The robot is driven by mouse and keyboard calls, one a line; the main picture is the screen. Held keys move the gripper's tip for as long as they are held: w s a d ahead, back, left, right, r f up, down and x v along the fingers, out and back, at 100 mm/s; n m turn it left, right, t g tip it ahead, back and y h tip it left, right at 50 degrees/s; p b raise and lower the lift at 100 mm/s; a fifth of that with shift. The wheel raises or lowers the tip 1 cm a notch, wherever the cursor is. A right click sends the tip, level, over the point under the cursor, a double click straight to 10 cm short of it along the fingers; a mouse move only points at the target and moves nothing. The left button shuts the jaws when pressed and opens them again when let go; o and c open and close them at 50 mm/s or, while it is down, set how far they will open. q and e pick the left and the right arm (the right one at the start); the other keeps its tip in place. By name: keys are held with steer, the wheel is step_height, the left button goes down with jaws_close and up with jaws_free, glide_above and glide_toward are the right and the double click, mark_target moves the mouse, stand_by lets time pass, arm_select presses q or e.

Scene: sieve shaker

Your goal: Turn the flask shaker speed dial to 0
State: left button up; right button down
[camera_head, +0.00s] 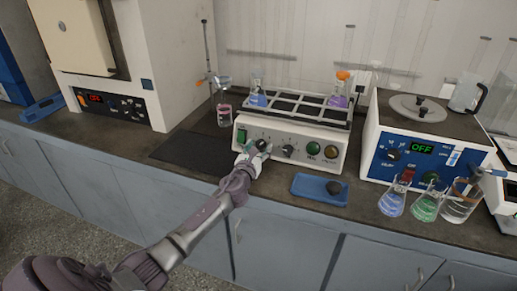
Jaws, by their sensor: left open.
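The flask shaker (291,139) is a cream box on the counter with a flask rack on top. A dark dial (288,151) with scale marks sits in the middle of its front panel. My left gripper (259,148) is at the left part of this panel, in front of a second dark knob that its fingers partly hide. The gripper is open, with its tips close to that knob; I cannot tell if they touch it. The dial pointers are too small to read. My right gripper is not in view.
A green switch (242,136), a green button (313,148) and an amber button (331,151) share the panel. Flasks stand in the rack. A blue tray (318,190) lies in front. A blue-fronted bath (420,141) and several flasks stand to the right.

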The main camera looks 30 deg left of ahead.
arm_select(q)
steer(key=shift+c, duration=0.4)
jaws_close()
